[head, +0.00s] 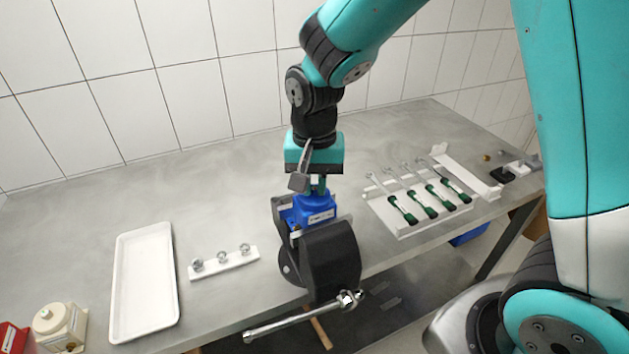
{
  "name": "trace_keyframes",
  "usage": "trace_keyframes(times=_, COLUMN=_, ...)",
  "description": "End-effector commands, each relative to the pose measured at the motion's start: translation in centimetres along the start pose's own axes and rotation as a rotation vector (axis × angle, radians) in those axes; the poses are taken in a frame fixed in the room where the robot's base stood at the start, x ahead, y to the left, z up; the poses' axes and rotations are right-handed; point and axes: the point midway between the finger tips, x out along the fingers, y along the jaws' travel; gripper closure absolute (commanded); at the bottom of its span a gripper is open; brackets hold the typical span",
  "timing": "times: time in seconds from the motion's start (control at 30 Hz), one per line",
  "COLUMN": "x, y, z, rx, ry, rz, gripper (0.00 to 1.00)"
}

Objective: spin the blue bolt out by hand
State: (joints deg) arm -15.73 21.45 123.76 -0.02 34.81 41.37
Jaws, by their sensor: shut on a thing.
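My gripper (320,189) points straight down at the top of a blue pump block (316,212). Its fingers are shut on the blue bolt at the top of the block. The bolt itself is hidden by the fingers, so I cannot tell how far it sits in its hole. The pump block is held in a black vise (332,262) at the front edge of the bench.
The grey bench (215,190) has free room behind the vise. A white tray (146,285) and a white holder (224,264) with several metal fittings are left. Green-handled tools (425,205) lie right. The vise handle (300,318) sticks out in front.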

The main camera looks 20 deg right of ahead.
Motion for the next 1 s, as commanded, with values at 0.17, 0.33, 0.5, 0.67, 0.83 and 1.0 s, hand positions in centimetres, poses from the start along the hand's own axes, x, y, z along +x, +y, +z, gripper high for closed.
trace_keyframes(times=0.17, x=-0.05, y=0.04, z=-0.03, rx=-0.158, ry=0.001, rz=0.001, gripper=1.00)
trace_keyframes(times=0.33, x=-0.06, y=0.04, z=-0.04, rx=-0.320, ry=0.001, rz=0.001, gripper=1.00)
trace_keyframes(times=0.5, x=-0.06, y=0.05, z=-0.05, rx=-0.481, ry=0.001, rz=0.001, gripper=1.00)
trace_keyframes(times=0.67, x=-0.07, y=0.05, z=-0.05, rx=-0.633, ry=0.001, rz=0.001, gripper=1.00)
trace_keyframes(times=0.83, x=-0.07, y=0.05, z=-0.06, rx=-0.794, ry=0.001, rz=0.002, gripper=1.00)
trace_keyframes(times=1.0, x=-0.08, y=0.05, z=-0.06, rx=-0.956, ry=0.001, rz=0.002, gripper=1.00)
